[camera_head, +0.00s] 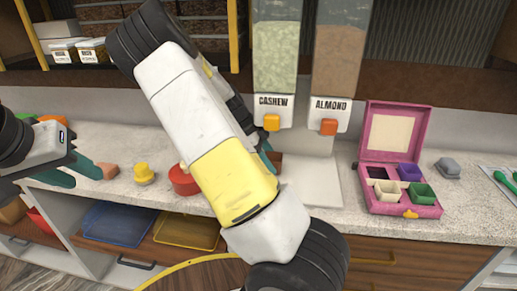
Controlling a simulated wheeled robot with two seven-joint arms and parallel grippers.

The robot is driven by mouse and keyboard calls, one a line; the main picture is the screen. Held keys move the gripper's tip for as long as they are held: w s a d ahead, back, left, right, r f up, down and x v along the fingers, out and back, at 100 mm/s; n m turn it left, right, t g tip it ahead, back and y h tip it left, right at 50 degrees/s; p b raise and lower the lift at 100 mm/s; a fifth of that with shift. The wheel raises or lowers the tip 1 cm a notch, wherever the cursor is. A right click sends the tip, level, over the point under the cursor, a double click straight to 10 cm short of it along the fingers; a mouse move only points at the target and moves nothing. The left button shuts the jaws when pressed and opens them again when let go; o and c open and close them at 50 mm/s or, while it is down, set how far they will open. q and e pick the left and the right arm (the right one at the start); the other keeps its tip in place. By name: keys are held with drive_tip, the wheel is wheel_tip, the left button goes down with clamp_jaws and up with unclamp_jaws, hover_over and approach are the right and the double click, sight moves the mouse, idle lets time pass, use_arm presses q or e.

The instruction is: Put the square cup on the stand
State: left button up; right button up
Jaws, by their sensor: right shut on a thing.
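Three square cups, beige (389,192), purple (410,172) and green (421,193), sit in the pink box. The stand, a pale platform (313,186) with an upright back, is below the CASHEW and ALMOND dispensers; no cup shows on its visible part. My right gripper (268,154) is mostly hidden behind my white and yellow arm. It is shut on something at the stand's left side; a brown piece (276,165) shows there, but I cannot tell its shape. My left gripper (88,177) is open, its teal fingers apart, beside a salmon-coloured block (107,171).
The pink box (396,147) stands open right of the stand. A yellow knobbed piece (144,173) and a red round container (184,180) are on the counter. A grey piece (447,168) lies at right. My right arm blocks the middle.

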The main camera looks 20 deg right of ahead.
drive_tip(key=shift+w+a, duration=0.1)
drive_tip(key=shift+a, duration=0.05)
drive_tip(key=o, duration=1.3)
drive_tip(key=shift+f, duration=0.1)
drive_tip(key=shift+w+a+r, duration=0.1)
drive_tip(key=shift+a+r, duration=0.05)
drive_tip(key=shift+r, duration=0.25)
drive_tip(key=w+a, duration=0.2)
drive_tip(key=a, duration=0.1)
drive_tip(key=w+a, duration=0.2)
drive_tip(key=a, duration=0.2)
drive_tip(key=w+a, duration=0.2)
drive_tip(key=a, duration=0.1)
drive_tip(key=shift+w+a+r, duration=0.15)
drive_tip(key=shift+w+a, duration=0.05)
